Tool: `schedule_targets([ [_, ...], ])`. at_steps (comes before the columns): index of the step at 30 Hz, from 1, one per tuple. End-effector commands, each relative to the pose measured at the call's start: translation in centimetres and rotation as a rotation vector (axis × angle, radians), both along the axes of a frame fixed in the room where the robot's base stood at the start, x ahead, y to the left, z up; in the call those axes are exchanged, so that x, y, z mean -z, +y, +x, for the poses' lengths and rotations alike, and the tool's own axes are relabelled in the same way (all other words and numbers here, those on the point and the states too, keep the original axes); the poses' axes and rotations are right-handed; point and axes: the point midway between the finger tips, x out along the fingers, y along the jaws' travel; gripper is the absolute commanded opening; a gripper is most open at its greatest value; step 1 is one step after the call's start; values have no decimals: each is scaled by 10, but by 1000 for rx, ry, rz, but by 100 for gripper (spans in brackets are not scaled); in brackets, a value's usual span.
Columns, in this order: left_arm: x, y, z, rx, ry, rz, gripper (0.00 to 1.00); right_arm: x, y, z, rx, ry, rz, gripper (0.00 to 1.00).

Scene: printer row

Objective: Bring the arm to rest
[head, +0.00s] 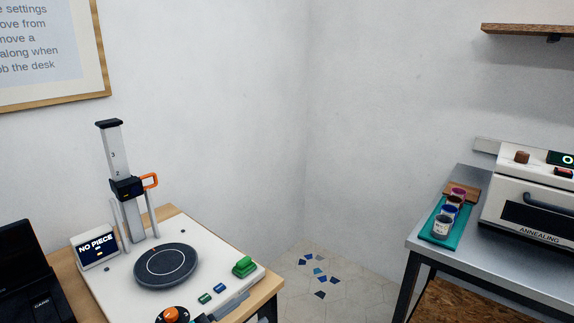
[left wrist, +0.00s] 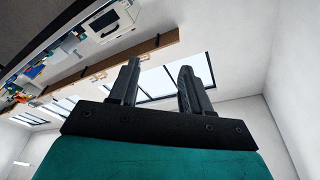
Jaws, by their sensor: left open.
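My left gripper (left wrist: 157,85) shows in the left wrist view, with its two dark fingers apart and nothing between them. Its teal body fills the bottom of that view. The gripper points into open air, with a white wall and windows behind it. I cannot make out the gripper clearly in the head view. My right gripper is in neither view.
In the head view, a white scanner-like machine (head: 110,290) with a dark round plate (head: 166,265) stands on a wooden table at left. A small screen (head: 96,248) reads "NO PIECE". At right, a metal table (head: 462,183) bears a teal tray (head: 431,238) with small jars and an annealing oven (head: 532,215). Floor shows between.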

Motion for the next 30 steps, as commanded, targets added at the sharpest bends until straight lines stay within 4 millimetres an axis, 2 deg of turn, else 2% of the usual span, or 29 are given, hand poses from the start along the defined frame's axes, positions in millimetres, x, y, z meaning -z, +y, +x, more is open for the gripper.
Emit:
schedule_targets([
  [5,45,43,-29,-360,302,-141,48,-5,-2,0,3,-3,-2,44],
  [9,94,76,-74,-578,588,-176,48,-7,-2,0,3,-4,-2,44],
  [12,122,90,-110,-673,770,-175,48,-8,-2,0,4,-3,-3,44],
  [15,140,98,-139,-724,902,-169,48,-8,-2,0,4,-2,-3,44],
  [18,150,100,-156,-747,974,-164,48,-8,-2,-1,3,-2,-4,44],
  [20,152,101,-160,-751,993,-164,48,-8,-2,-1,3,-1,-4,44],
  [30,153,101,-161,-752,997,-162,48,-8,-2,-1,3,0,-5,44],
])
